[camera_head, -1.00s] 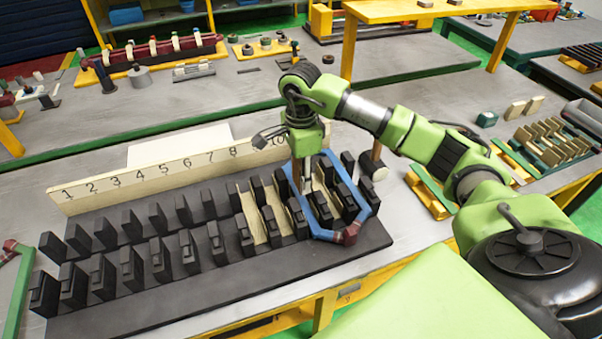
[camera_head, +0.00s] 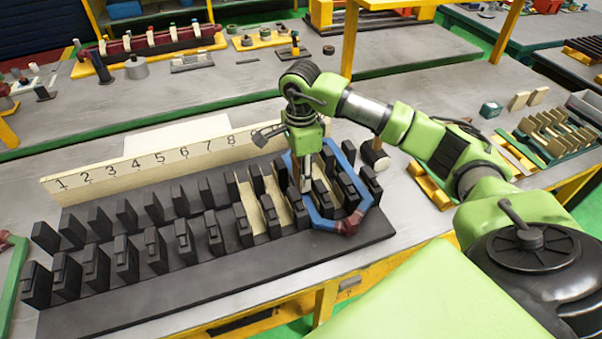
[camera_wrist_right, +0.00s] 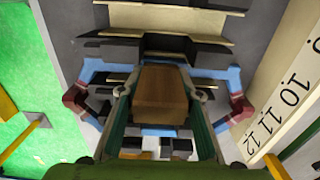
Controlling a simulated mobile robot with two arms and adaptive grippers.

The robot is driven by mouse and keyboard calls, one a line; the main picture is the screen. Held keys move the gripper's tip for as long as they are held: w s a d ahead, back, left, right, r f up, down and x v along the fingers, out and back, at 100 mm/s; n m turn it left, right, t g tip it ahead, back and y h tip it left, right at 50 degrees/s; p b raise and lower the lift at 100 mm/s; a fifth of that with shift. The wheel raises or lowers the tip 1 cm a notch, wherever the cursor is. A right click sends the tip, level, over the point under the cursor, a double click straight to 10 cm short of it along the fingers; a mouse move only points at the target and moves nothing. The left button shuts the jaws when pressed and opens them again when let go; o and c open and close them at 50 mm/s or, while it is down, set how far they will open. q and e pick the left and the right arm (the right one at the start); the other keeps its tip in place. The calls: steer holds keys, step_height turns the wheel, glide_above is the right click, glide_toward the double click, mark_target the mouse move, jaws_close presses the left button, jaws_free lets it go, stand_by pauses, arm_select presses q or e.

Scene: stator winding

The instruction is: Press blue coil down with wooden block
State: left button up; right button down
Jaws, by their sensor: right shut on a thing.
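The blue coil (camera_head: 320,219), a blue loop with dark red wrapped corners, lies around several black blocks at the right end of the black stator fixture (camera_head: 215,283). In the right wrist view the coil (camera_wrist_right: 219,73) spans both sides of my gripper. My right gripper (camera_head: 306,182) points down inside the coil's outline. In the wrist view the gripper (camera_wrist_right: 161,100) is shut on the wooden block (camera_wrist_right: 162,86), held between its two fingers. Whether the block touches the coil is hidden. My left gripper is not in view.
A numbered cream board (camera_head: 150,165) stands along the fixture's back edge. Rows of upright black blocks fill the fixture, with cream liners in some slots near the coil. A rack with cream pieces (camera_head: 555,135) sits at the right. Bare grey table shows at the front right.

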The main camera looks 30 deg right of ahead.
steer(key=shift+f+b, duration=0.65)
steer(key=shift+b, duration=0.2)
stand_by(1.1)
steer(key=shift+r+p, duration=3.5)
steer(key=shift+r, duration=2.35)
